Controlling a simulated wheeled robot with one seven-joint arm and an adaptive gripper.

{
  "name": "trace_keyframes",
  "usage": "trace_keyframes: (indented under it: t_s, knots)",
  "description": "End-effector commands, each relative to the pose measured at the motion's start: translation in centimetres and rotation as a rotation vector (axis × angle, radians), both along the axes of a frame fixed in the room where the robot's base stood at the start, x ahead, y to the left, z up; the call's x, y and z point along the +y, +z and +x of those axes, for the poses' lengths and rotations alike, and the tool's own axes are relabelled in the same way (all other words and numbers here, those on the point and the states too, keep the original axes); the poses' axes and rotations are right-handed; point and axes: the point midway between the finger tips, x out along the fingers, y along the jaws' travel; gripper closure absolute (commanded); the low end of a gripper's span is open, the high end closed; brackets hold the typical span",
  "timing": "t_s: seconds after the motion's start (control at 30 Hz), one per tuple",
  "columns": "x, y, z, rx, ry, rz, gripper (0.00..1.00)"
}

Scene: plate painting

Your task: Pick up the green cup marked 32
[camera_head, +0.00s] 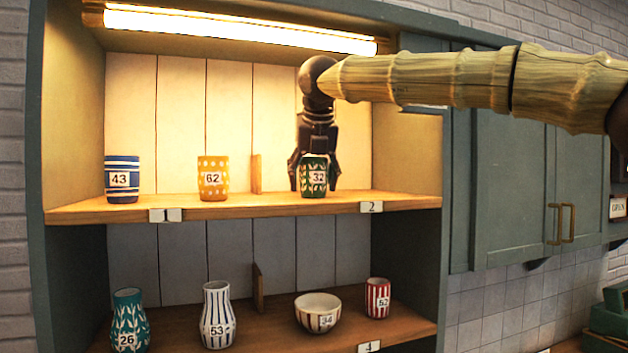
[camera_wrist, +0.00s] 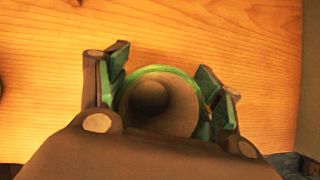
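The green cup marked 32 (camera_head: 314,178) stands upright on the right part of the upper shelf, above the label 2. My gripper (camera_head: 315,184) points down over it from above, with one finger on each side of the cup. In the wrist view the cup's round green rim (camera_wrist: 160,72) lies between the two fingers (camera_wrist: 165,98). The fingers are spread about as wide as the cup and sit very close to its sides. I cannot tell whether they press on it. The lower front of the cup is hidden by my gripper in the wrist view.
A blue striped cup 43 (camera_head: 123,179) and a yellow dotted cup 62 (camera_head: 213,178) stand left on the upper shelf (camera_head: 85,212). A small wooden divider (camera_head: 256,174) is left of the green cup. The lower shelf holds several vessels. The cabinet's side wall is to the right.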

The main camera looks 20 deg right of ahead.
Motion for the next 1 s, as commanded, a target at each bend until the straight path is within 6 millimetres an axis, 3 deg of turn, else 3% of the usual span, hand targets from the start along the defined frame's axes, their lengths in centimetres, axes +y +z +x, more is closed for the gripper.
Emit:
trace_keyframes:
  t_s: [0.03,0.17,0.2,0.67,1.0]
  knots:
    - [0.0,-0.1,0.1,0.0,0.0,0.0,0.5]
    - [0.0,0.0,-0.1,0.0,-0.001,-0.001,0.74]
    - [-0.1,0.1,-0.2,-0.001,-0.001,0.0,0.75]
    - [-0.1,0.3,-0.1,-0.002,-0.001,0.0,0.76]
    - [-0.1,2.7,-0.1,-0.003,-0.001,-0.001,0.76]
